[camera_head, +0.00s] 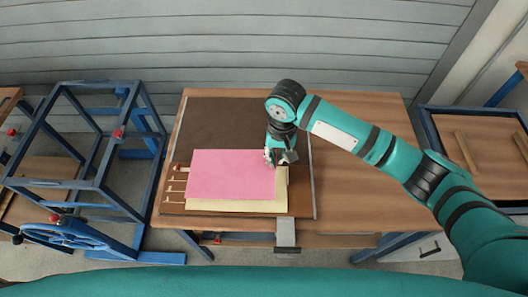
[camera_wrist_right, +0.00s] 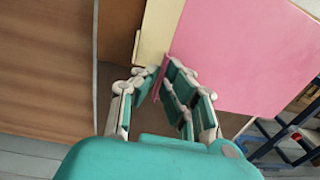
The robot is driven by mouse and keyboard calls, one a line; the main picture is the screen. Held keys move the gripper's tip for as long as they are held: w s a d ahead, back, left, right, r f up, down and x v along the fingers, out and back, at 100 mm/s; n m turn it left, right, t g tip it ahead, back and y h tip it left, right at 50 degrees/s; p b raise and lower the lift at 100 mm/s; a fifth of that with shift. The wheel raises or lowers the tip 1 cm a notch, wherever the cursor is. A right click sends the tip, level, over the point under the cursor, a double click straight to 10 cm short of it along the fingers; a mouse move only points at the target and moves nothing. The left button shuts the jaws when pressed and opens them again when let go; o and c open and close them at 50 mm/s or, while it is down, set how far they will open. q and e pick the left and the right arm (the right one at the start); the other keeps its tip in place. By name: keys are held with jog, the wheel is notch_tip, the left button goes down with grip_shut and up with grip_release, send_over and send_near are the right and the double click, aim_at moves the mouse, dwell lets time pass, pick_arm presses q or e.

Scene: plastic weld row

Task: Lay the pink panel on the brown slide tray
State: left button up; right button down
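The pink panel (camera_head: 232,174) is a flat rectangle over the front part of the dark brown slide tray (camera_head: 222,120). A pale yellow panel (camera_head: 240,206) lies beneath it and shows along the front and right edges. I cannot tell whether the pink panel touches it. My right gripper (camera_head: 277,158) is at the pink panel's right edge. In the right wrist view the gripper (camera_wrist_right: 158,80) has its fingers closed in around a pink edge piece, with the pink panel (camera_wrist_right: 245,55) extending beyond. The fingertips partly hide the contact. My left gripper is out of view.
The wooden table (camera_head: 360,195) is clear right of the tray. A small rack with several prongs (camera_head: 174,184) sits by the panel's left edge. A grey metal tab (camera_head: 286,232) projects at the front. A blue frame (camera_head: 100,85) stands left, a blue-edged bench (camera_head: 455,120) right.

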jog(key=shift+w+a+f, duration=0.2)
jog(key=shift+a+f, duration=0.6)
jog(key=shift+a, duration=0.1)
jog(key=shift+a+f, duration=0.1)
jog(key=shift+f, duration=0.25)
notch_tip(320, 180, down, 3)
jog(key=b, duration=0.4)
jog(key=shift+a+f+b, duration=0.1)
jog(key=shift+f+b, duration=0.45)
jog(key=shift+b, duration=0.25)
jog(key=shift+f, duration=0.15)
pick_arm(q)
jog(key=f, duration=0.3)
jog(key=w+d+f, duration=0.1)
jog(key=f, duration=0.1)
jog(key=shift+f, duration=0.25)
